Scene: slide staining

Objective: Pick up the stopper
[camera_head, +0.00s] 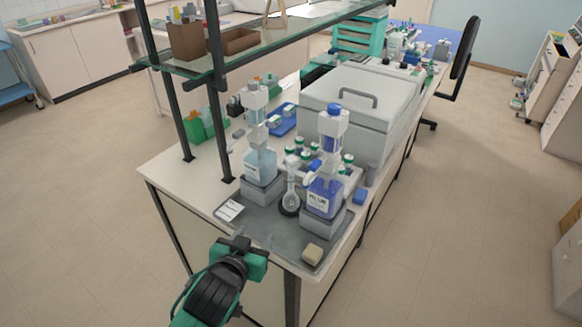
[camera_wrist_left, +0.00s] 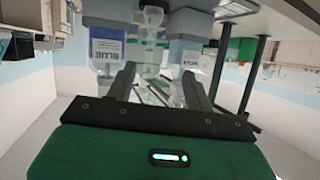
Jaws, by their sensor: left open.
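I cannot clearly pick out the stopper in either view. A small clear glass flask (camera_head: 290,203) stands on the grey mat between two dispenser bottles, and its neck top is too small to tell whether a stopper sits in it. The flask also shows between my fingers in the wrist view (camera_wrist_left: 152,52). My left gripper (camera_head: 247,241) is open and empty at the near edge of the bench, short of the flask; its two fingers frame the bottles in the wrist view (camera_wrist_left: 160,72). My right gripper is not in view.
The blue-filled bottle (camera_head: 324,197) and the pale-blue bottle (camera_head: 260,163) stand on grey blocks either side of the flask. A beige block (camera_head: 312,253) and a white card (camera_head: 229,210) lie on the grey mat (camera_head: 262,228). A shelf post (camera_head: 218,110) rises on the left.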

